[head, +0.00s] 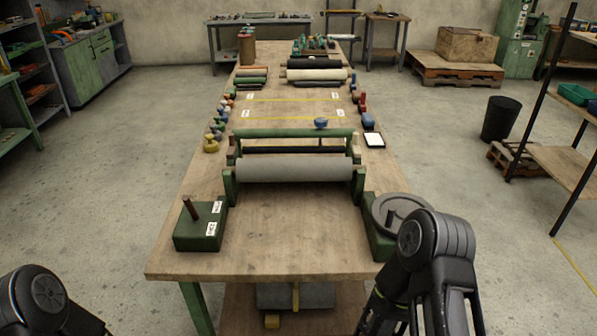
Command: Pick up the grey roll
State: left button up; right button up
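The grey roll (294,169) lies level, left to right, across a green stand (229,187) on the near half of the long wooden table. Its ends sit at the stand's green side posts, and nothing of mine touches it. Only dark rounded links of my two arms show, at the bottom left and bottom right corners. Neither gripper's fingers can be seen. The right arm's links stand at the table's near right corner and hide part of it.
A green block with an upright peg (200,226) stands near left on the table (280,245). A grey disc (390,207) lies on another green block at right. A green bar and a black roll lie behind the grey roll. The table's near middle is bare.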

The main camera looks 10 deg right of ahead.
aim_at(282, 169)
jog(key=i+l, duration=0.1)
jog(key=i, duration=0.4)
jog(key=i+l+z, duration=0.15)
jog(key=i, duration=0.3)
jog(key=z, duration=1.55)
